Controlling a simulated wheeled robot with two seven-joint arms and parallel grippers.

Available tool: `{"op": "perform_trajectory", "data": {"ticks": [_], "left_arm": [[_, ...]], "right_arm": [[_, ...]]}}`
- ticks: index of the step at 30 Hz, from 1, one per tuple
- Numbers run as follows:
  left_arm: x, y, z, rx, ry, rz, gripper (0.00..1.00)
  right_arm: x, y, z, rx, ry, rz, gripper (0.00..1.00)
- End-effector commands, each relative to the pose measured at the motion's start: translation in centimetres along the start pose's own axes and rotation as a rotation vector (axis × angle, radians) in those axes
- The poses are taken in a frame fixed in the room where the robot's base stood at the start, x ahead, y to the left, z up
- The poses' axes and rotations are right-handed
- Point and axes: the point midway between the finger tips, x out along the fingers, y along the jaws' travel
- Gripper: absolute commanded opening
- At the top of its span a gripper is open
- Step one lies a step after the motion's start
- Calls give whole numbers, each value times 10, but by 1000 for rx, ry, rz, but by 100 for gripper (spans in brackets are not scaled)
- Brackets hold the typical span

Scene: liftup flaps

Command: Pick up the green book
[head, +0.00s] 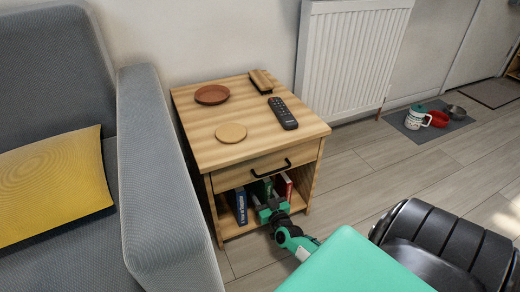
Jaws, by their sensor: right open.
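The green book (262,187) stands in the open lower shelf of a wooden side table (251,129), between a blue book (241,207) and a red book (283,185). My right gripper (265,203) is open at the front of the shelf, right before the green book, and hides its lower part. I cannot tell whether the fingers are around the book or only in front of it. My left gripper is not in view.
A closed drawer with a black handle (271,172) is just above the shelf. On the table top lie a remote (283,113), a brown dish (212,94) and a round coaster (231,132).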

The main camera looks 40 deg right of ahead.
Motion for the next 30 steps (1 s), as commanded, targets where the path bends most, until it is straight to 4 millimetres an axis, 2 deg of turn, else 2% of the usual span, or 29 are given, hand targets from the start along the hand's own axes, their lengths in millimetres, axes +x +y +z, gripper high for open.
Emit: {"op": "perform_trajectory", "data": {"ticks": [3, 11, 19, 30], "left_arm": [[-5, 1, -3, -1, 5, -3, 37], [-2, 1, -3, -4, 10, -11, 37], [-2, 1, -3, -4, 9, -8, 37], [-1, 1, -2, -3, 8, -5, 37]], "right_arm": [[10, 0, 1, 1, 1, 1, 53], [11, 0, 0, 0, -1, 0, 53], [11, 0, 0, 0, -1, 0, 2], [11, 0, -3, 0, 2, 1, 0]]}}
